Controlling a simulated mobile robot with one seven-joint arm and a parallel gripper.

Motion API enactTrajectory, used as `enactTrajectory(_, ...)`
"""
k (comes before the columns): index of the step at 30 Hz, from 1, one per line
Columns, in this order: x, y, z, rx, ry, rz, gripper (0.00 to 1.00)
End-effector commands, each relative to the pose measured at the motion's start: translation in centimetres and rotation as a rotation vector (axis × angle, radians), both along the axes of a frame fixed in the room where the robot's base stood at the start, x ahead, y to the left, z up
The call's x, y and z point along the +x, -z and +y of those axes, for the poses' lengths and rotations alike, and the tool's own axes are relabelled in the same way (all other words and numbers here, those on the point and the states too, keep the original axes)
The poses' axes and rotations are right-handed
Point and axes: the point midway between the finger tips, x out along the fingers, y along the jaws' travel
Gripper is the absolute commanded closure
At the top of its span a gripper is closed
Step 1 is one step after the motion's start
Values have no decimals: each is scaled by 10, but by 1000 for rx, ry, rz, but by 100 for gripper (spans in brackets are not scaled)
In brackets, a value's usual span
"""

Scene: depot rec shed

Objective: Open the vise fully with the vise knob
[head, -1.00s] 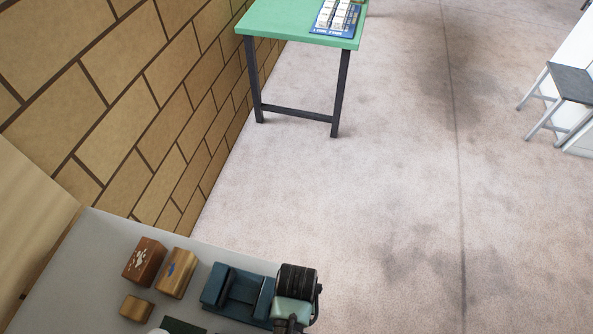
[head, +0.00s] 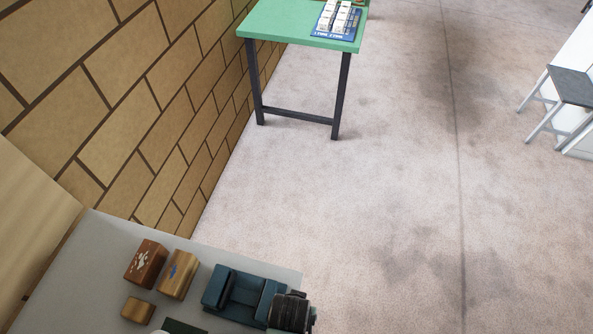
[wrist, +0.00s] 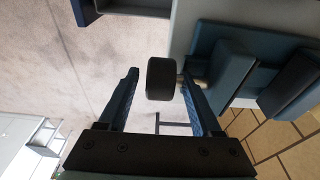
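The blue vise (head: 225,294) sits near the right edge of the grey bench, with a gap between its two jaws. In the wrist view its blue jaw (wrist: 232,72) is at the right. The black vise knob (wrist: 161,79) shows in the middle of the wrist view, beside the jaw. My gripper (wrist: 160,74) is open, one finger on each side of the knob, with visible gaps between knob and fingers. In the head view a dark part of my arm covers the vise's right end, and the knob and fingers cannot be made out there.
The grey bench (head: 110,255) also bears a reddish-brown box (head: 146,262), a tan box (head: 179,274) and a small wooden block (head: 137,310), left of the vise. A green table (head: 285,20) stands beyond. The floor (head: 390,220) right of the bench is clear.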

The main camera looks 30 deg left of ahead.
Motion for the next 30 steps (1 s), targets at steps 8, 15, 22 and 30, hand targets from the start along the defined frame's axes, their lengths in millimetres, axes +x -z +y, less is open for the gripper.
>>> enactTrajectory(8,0,0,0,0,0,1,31)
enactTrajectory(15,-3,-15,-1,0,0,-1,31)
enactTrajectory(22,-10,-54,-3,2,-1,-3,31)
enactTrajectory(30,-19,-101,-6,1,0,-2,31)
